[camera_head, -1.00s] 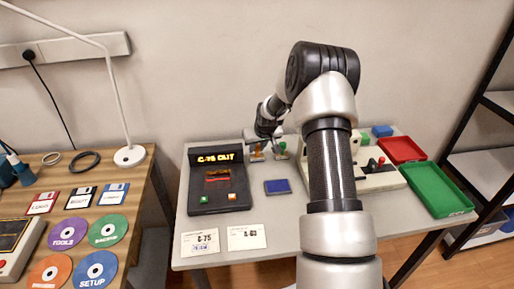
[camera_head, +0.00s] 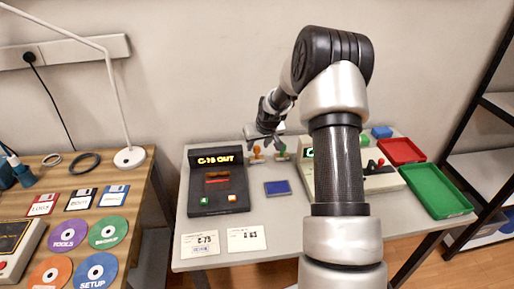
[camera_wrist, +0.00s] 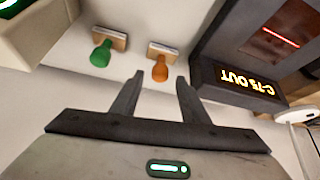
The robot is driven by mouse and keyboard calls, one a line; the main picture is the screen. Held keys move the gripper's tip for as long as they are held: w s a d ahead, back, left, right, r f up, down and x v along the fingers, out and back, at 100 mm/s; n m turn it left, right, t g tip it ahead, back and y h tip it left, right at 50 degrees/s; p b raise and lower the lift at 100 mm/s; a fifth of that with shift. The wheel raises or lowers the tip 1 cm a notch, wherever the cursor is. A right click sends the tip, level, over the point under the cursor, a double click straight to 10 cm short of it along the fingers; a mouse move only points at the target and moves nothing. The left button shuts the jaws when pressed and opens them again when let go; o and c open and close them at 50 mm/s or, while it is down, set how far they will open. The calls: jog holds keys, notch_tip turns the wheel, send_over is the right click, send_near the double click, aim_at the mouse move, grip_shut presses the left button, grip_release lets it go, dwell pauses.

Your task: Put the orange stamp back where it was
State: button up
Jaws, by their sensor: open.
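The orange stamp (camera_head: 256,153) stands upright at the back of the grey table, just right of the black display unit. In the wrist view the orange stamp (camera_wrist: 160,70) has its handle pointing toward my gripper, in line with the gap between the fingers. The green stamp (camera_head: 281,153) stands to its right; in the wrist view the green stamp (camera_wrist: 101,53) is to the left. My gripper (camera_head: 263,138) is open and empty above and behind the stamps. In the wrist view my gripper (camera_wrist: 160,78) shows its two fingers spread, with the handle apparently just beyond the tips.
The black display unit (camera_head: 197,187) reads "C-75 OUT". A blue ink pad (camera_head: 277,188) and two paper cards (camera_head: 247,238) lie in front. A pale machine (camera_head: 381,181), a red tray (camera_head: 425,148) and a green tray (camera_head: 463,205) are on the right.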

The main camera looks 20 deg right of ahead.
jog(key=v, duration=0.8)
jog(key=shift+p, duration=0.3)
jog(key=s+a+r+n, duration=0.1)
jog(key=s+a+r, duration=0.4)
jog(key=s+r, duration=0.35)
jog(key=s+a+r, duration=0.5)
jog(key=s+r, duration=0.3)
jog(key=r, duration=0.1)
jog(key=s+a+r, duration=0.1)
jog(key=s+a, duration=0.1)
jog(key=s, duration=0.8)
jog(key=s+a+r, duration=0.2)
jog(key=s, duration=0.9)
notch_tip(320, 180, up, 12)
jog(key=p, duration=1.2)
jog(key=shift+w+m+p, duration=0.3)
jog(key=shift+w, duration=0.15)
jog(key=shift+f, duration=0.1)
